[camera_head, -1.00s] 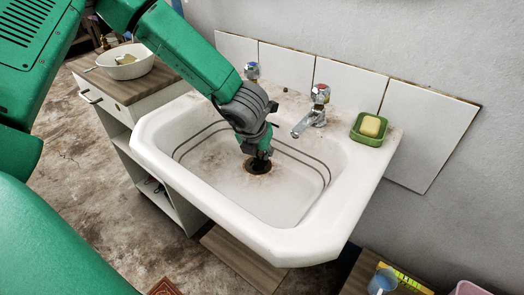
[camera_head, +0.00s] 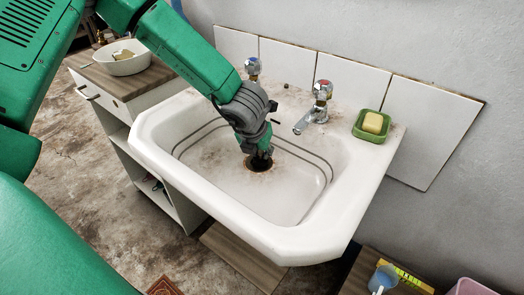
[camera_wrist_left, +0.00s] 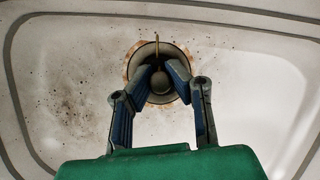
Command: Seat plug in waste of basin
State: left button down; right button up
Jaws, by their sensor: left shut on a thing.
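My left gripper (camera_head: 260,161) reaches down into the white basin (camera_head: 310,245), with its fingertips at the waste (camera_head: 256,170). In the left wrist view the gripper (camera_wrist_left: 162,76) is closed in on a small roundish grey thing (camera_wrist_left: 159,83), which seems to be the plug. It lies within the rust-edged ring of the waste (camera_wrist_left: 131,62). The fingers hide part of it, and I cannot tell whether it sits in the hole or just above it. A thin brass-coloured piece (camera_wrist_left: 157,42) stands across the ring's far side. My right gripper is out of view.
A tap (camera_head: 311,117) and another tap (camera_head: 252,68) stand at the basin's back edge. A green dish with yellow soap (camera_head: 372,123) sits on the right rim. A cabinet with a white bowl (camera_head: 124,62) stands to the left. The basin floor around the waste is clear.

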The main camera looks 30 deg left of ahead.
pick_arm(q)
jog(key=shift+a, duration=0.25)
jog(key=shift+d, duration=0.15)
jog(key=shift+d, duration=0.25)
jog(key=shift+a+f, duration=0.1)
jog(key=shift+f, duration=0.05)
jog(key=shift+f, duration=0.1)
jog(key=c, duration=1.9)
grip_release()
jog(key=shift+a, duration=0.15)
jog(key=o, duration=0.4)
jog(key=shift+o, duration=0.2)
